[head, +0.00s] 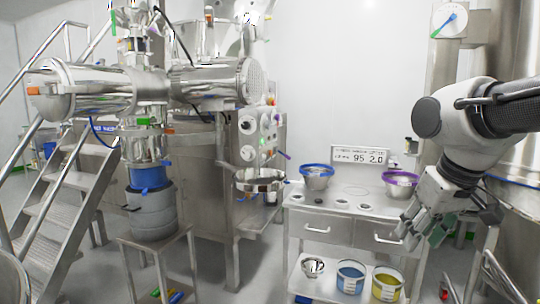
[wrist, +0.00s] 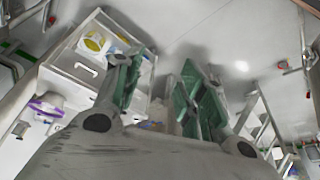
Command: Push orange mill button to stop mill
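The mill (head: 205,82) is the shiny steel machine at the left of the head view, with a horizontal drum and a perforated round end. Beside it is a control panel (head: 262,130) with round dials and small coloured parts. Small orange patches show on the machine, one at the drum's left end (head: 34,91) and one below the drum (head: 169,131). I cannot tell which, if any, is the mill button. My gripper (head: 422,238) hangs at the right, over the right side of the cart, far from the machine. In the wrist view its green-padded fingers (wrist: 166,70) are apart, with nothing between them.
A white cart (head: 330,221) with a blue-rimmed bowl (head: 317,178), a purple-rimmed bowl (head: 400,184) and a display (head: 360,156) stands at centre right. Steel stairs (head: 62,190) stand at the left, with a stand holding a grey drum (head: 152,212) nearby. Floor is clear between the stand and the cart.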

